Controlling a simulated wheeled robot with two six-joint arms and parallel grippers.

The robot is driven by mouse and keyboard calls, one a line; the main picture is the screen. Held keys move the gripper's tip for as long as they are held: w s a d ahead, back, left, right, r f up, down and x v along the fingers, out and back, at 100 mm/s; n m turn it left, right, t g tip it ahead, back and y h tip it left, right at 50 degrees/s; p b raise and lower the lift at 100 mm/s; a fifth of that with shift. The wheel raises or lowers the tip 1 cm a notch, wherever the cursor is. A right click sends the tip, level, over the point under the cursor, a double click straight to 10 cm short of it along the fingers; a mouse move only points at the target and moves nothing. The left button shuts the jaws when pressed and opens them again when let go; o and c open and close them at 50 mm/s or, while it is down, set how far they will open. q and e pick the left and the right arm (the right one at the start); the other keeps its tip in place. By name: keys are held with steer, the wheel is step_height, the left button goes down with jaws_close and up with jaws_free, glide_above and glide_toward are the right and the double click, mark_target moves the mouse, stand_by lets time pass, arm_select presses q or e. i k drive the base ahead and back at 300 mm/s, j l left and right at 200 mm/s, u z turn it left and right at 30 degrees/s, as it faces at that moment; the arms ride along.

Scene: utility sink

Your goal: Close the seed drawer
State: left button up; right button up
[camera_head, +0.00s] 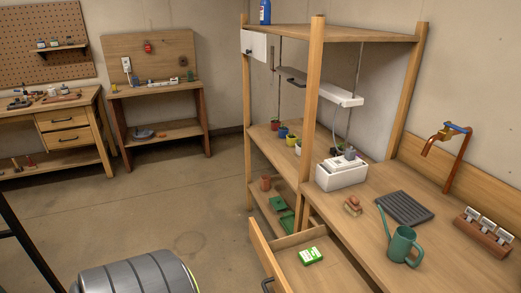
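The seed drawer (286,243) is a wooden drawer below the bench top, at the bottom middle of the head view. It is pulled open, with its front standing out to the left of the bench. A dark handle (267,285) shows on its front, cut by the bottom edge of the view. A green and white packet (310,256) lies inside the drawer. Neither my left gripper nor my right gripper is in view.
On the bench stand a green watering can (402,246), a dark ribbed tray (405,208) and a white box (341,174). A grey ribbed rounded object (135,273) is at the bottom left. The floor (130,215) left of the drawer is mostly clear.

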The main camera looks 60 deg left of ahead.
mark_target(339, 271)
steer(key=u, duration=1.45)
